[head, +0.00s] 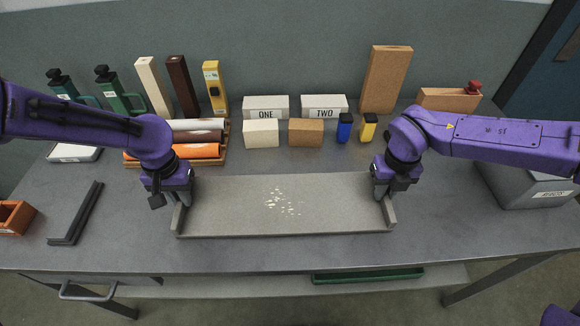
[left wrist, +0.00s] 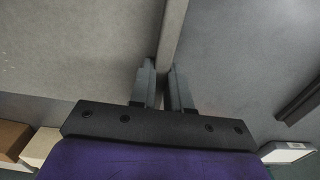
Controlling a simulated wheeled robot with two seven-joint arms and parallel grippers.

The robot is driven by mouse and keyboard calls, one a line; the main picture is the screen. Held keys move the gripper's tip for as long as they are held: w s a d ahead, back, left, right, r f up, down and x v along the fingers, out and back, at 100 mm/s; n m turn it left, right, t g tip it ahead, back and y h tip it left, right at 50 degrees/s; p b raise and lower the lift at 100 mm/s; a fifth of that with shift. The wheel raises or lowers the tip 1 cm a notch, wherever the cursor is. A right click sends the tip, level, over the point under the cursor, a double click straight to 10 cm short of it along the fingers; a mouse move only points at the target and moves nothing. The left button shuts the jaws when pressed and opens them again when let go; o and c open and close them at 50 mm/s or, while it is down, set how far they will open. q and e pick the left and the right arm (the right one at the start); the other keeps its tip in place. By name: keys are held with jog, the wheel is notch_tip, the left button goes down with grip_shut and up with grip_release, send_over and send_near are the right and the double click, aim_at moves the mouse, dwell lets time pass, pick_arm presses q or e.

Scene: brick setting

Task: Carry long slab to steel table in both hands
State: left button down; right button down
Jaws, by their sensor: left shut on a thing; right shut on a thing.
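The long slab (head: 235,205) is a grey, shallow, tray-like piece with a raised wall at each end and a low front lip. It lies level at the middle front of the grey steel table (head: 110,235), with small pale flecks on its middle. I cannot tell whether it touches the top. My left gripper (head: 181,200) is shut on its left end wall, which shows between the fingers (left wrist: 163,70) in the left wrist view as a thin upright edge (left wrist: 172,30). My right gripper (head: 380,190) is shut on the right end wall.
Behind the slab stand white blocks ONE (head: 265,106) and TWO (head: 324,105), cream (head: 261,132) and brown (head: 306,132) blocks, and blue (head: 345,128) and yellow (head: 368,127) items. Rolls (head: 190,151) lie left. A dark angle piece (head: 75,213) and grey bin (head: 525,185) flank the space.

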pick_arm(q)
jog(key=c, duration=1.1)
grip_release()
jog(key=shift+s, duration=0.15)
pick_arm(e)
jog(key=c, duration=1.1)
grip_release()
jog(key=shift+s, duration=0.15)
jog(key=shift+f, duration=0.1)
pick_arm(q)
jog(key=shift+r, duration=0.35)
notch_tip(320, 180, up, 11)
pick_arm(e)
notch_tip(320, 180, up, 12)
pick_arm(q)
jog(key=shift+r, duration=0.2)
